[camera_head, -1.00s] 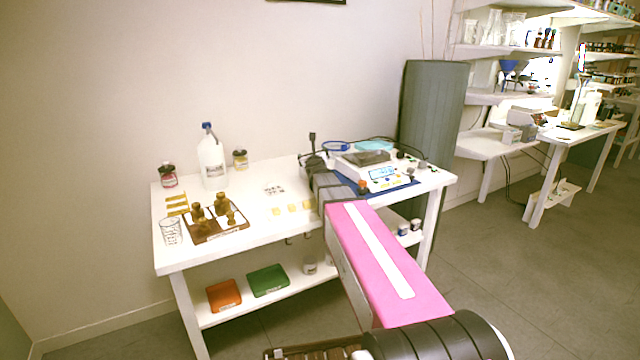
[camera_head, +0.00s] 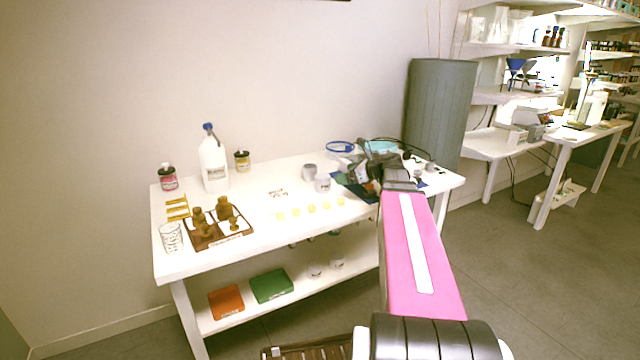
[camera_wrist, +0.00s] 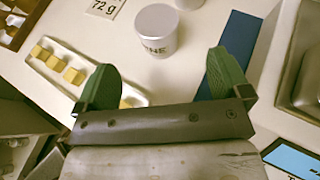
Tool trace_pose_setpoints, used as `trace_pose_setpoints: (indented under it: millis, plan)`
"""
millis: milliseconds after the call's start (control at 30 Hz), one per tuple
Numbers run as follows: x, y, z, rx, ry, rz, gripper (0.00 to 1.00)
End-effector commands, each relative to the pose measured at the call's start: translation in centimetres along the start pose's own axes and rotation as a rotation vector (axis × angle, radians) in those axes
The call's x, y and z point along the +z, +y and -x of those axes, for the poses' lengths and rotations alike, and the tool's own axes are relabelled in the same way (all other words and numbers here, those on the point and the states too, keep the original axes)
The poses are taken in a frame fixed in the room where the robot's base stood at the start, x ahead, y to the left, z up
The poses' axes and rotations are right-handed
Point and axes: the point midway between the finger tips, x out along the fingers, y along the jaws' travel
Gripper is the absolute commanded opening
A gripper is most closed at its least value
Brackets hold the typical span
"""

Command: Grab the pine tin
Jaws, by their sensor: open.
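The pine tin is a small white-grey round tin with a grey lid. In the wrist view the pine tin (camera_wrist: 156,32) stands upright beyond the fingers, with the letters "INE" visible on its side. In the head view it appears to be the front tin (camera_head: 323,183) of two on the table. My gripper (camera_wrist: 166,80) is open and empty, with its green fingers spread wide. The tin is apart from both fingers, ahead of the gap between them. In the head view my gripper is just right of the tin, its fingertips hard to make out.
A second tin (camera_head: 309,171) stands close behind the pine tin. A white tray of yellow cubes (camera_wrist: 60,66) lies left of it in the wrist view, near the left finger. A blue mat (camera_wrist: 238,42) and a scale (camera_wrist: 305,78) are on the right. A "72 g" card (camera_wrist: 104,7) lies beyond.

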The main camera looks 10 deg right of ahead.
Motion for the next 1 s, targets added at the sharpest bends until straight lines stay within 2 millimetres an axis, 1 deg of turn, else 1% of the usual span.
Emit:
trace_pose_setpoints:
  millis: [33, 100, 167, 233, 367, 500, 600, 867, 1000]
  plan:
    - [-0.2, 0.2, 0.5, 0.015, 0.004, -0.003, 0.95]
    - [-0.4, 0.4, 0.8, 0.031, 0.008, -0.006, 0.95]
    - [-0.4, 0.5, 0.7, 0.037, 0.009, -0.006, 0.95]
    - [-0.4, 0.5, 0.1, 0.039, 0.009, -0.006, 0.95]
    - [-0.4, 0.5, -1.6, 0.04, 0.009, -0.006, 0.95]
    - [-0.4, 0.6, -4.1, 0.04, 0.009, -0.006, 0.95]
    - [-0.5, 0.6, -5.4, 0.039, 0.008, -0.006, 0.95]
    - [-0.7, 0.6, -7.0, 0.037, 0.008, -0.006, 0.95]
    - [-1.1, 0.4, -9.0, 0.038, 0.008, -0.006, 0.95]
